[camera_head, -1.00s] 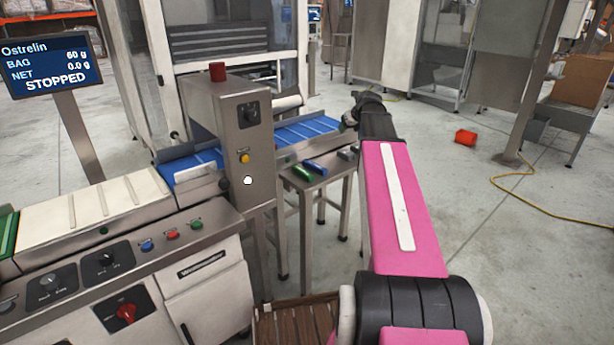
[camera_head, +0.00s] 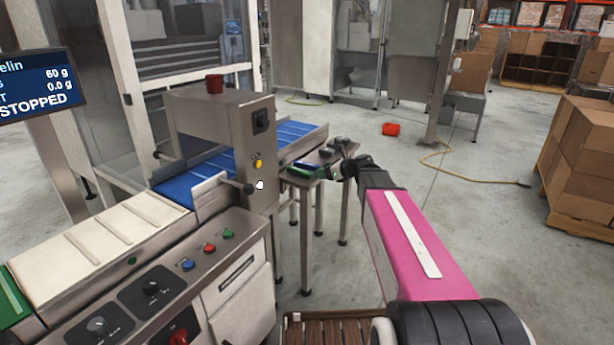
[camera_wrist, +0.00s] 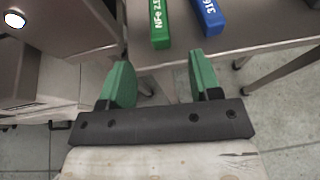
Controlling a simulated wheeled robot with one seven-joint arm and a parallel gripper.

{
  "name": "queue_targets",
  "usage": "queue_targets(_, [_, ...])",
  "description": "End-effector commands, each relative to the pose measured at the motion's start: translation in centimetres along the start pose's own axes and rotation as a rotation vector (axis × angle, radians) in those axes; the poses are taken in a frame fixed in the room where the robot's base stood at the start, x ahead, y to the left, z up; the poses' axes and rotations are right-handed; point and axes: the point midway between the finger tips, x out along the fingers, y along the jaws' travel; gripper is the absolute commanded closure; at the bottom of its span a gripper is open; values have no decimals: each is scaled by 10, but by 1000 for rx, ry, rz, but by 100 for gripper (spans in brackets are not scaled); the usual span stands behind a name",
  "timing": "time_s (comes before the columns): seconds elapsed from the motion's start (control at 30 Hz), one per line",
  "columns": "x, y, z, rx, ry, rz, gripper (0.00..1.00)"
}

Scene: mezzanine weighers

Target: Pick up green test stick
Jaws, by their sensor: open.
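The green test stick (camera_wrist: 160,24), marked with white lettering, lies on a small steel table (camera_wrist: 245,28) in the wrist view. In the head view the green stick (camera_head: 299,173) lies near the table's front left. A blue test stick (camera_wrist: 208,17) lies to its right, apart from it. My gripper (camera_wrist: 161,82) is open and empty, its green fingertips short of the table's near edge. The green stick lies ahead of the gap between the fingers, with its far end cut off by the frame. In the head view my gripper's fingers are hard to make out beside the table.
The checkweigher housing (camera_head: 225,130) and its blue belt (camera_head: 205,174) stand left of the table. A grey stick (camera_head: 341,144) lies at the table's far side. The floor right of my arm is open.

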Motion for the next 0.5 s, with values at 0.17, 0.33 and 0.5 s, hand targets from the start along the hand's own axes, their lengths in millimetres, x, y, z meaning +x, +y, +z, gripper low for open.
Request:
queue_targets(0.17, [20, -1, 0, 0, 0, 2, 43])
queue_targets(0.33, [46, -2, 1, -1, 1, 1, 43])
queue_targets(0.5, [56, -1, 2, 0, 1, 0, 43])
